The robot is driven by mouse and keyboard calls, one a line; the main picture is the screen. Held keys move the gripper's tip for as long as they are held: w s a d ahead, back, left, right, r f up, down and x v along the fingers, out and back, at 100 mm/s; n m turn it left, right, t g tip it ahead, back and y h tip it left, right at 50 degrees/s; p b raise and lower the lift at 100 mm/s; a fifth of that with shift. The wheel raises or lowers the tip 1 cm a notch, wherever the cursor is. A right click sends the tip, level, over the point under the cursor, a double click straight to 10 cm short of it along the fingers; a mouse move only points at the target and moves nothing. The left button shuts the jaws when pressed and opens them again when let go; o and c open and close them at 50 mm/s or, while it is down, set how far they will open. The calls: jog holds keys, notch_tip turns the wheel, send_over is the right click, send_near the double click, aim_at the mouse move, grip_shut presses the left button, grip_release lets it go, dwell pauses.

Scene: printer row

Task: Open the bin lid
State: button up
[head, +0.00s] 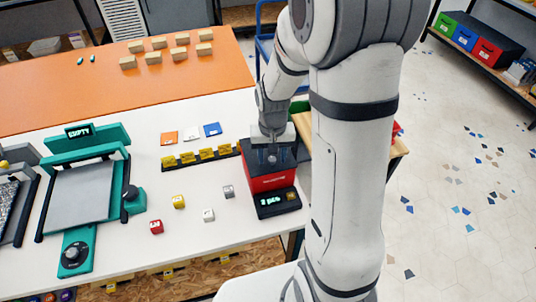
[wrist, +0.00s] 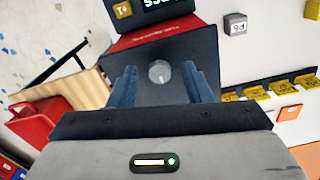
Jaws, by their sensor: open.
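The red bin (head: 270,181) stands at the right end of the white table. Its dark lid (wrist: 164,48) lies flat on top, with a round grey knob (wrist: 159,73) near its middle. My gripper (head: 271,152) is over the lid, pointing down. In the wrist view its two blue fingers (wrist: 161,79) are apart, one on each side of the knob, with clear gaps to it. I cannot tell how far the fingertips are above the lid. In the head view the gripper and arm hide part of the lid.
A black scale display (head: 278,202) is in front of the bin. Small cubes, such as a grey one (head: 228,191), and a rack with yellow tags (head: 205,155) lie to the left. A teal machine (head: 85,190) stands further left. A wooden surface (wrist: 77,90) with a red container (wrist: 45,120) is beside the bin.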

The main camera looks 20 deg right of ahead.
jog(key=shift+c, duration=0.3)
grip_shut()
dwell(0.3)
